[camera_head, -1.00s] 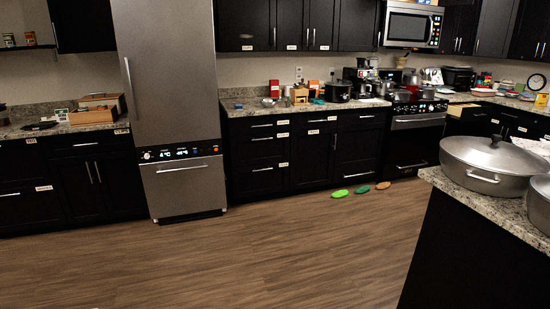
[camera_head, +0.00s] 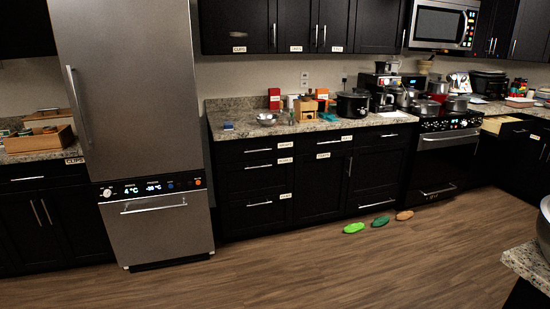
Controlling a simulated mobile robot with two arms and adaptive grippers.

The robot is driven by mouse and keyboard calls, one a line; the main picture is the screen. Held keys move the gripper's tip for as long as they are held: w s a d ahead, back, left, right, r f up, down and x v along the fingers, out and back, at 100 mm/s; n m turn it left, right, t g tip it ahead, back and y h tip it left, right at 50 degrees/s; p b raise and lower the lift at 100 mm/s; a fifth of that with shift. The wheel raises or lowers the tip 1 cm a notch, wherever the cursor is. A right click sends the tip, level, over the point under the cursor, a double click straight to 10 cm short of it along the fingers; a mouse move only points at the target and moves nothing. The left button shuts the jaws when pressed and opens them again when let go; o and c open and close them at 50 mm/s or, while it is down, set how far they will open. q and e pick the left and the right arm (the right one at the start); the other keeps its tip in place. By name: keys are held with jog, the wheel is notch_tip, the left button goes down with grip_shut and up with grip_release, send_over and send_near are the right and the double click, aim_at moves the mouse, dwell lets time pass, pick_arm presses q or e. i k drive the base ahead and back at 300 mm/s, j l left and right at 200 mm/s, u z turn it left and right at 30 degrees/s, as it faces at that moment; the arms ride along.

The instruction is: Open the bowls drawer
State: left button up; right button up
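Black drawers with bar handles and small white labels are in the base cabinet between the fridge and the stove. Its left stack has a top drawer (camera_head: 246,146), a middle drawer (camera_head: 246,171) and a lower drawer (camera_head: 252,206), all shut. A wide drawer (camera_head: 330,141) and a right drawer (camera_head: 384,135) are also shut. The labels beside them are too small to read surely, so I cannot tell which is the bowls drawer. A drawer (camera_head: 505,128) right of the stove seems pulled out, showing pale wood. Neither of my grippers is in view.
The steel fridge (camera_head: 135,120) stands left of the cabinet, the stove (camera_head: 440,160) right. Green, dark green and tan items (camera_head: 380,221) lie on the floor before the cabinet. An island corner (camera_head: 530,265) is at lower right. The wooden floor (camera_head: 330,270) in front is mostly clear.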

aim_at(262, 177)
jog(key=i, duration=1.8)
